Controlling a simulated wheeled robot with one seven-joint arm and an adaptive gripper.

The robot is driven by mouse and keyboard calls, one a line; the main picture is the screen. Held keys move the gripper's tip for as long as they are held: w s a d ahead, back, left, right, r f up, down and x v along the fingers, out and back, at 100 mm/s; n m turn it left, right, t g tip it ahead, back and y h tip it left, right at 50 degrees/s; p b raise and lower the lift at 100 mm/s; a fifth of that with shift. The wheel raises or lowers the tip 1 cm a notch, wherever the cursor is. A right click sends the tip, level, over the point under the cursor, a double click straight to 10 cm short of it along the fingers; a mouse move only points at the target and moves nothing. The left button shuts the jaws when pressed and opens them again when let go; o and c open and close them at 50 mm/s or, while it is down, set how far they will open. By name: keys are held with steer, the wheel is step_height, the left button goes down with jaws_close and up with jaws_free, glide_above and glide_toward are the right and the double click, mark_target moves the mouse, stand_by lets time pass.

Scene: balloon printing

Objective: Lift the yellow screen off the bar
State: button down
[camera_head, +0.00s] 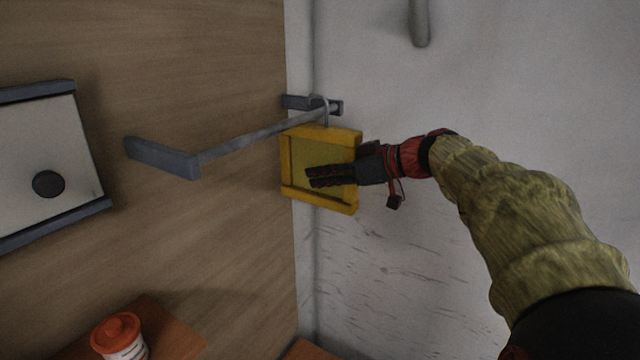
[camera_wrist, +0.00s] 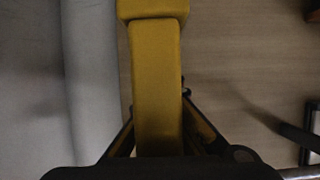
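The yellow screen (camera_head: 322,134) is a square frame with a dull yellow inner panel. It hangs upright by a grey hook (camera_head: 326,112) over the bar (camera_head: 250,138), near the bar's far end. My gripper (camera_head: 332,176) reaches in from the right, with dark finger parts across the screen's face. In the wrist view, the screen's yellow edge (camera_wrist: 157,85) runs between my fingers (camera_wrist: 158,115), which close in against both sides of it. The far finger is hidden behind the screen in the head view.
Grey brackets (camera_head: 165,158) hold the bar off the wooden wall. A white panel with a black knob (camera_head: 48,184) is at left. A red-lidded jar (camera_head: 118,335) stands on a wooden shelf below. A grey rod (camera_head: 419,22) is at the top. Space below the screen looks clear.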

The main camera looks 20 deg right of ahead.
steer(key=shift+r, duration=0.85)
steer(key=s+b, duration=1.2)
steer(key=s, duration=0.6)
step_height(320, 180, up, 4)
steer(key=shift+f+p, duration=0.1)
steer(key=shift+p, duration=0.55)
steer(key=shift+s, duration=0.1)
steer(key=s+d+b, duration=0.2)
steer(key=s+d, duration=0.4)
steer(key=s, duration=0.4)
steer(key=shift+d, duration=0.3)
stand_by(0.4)
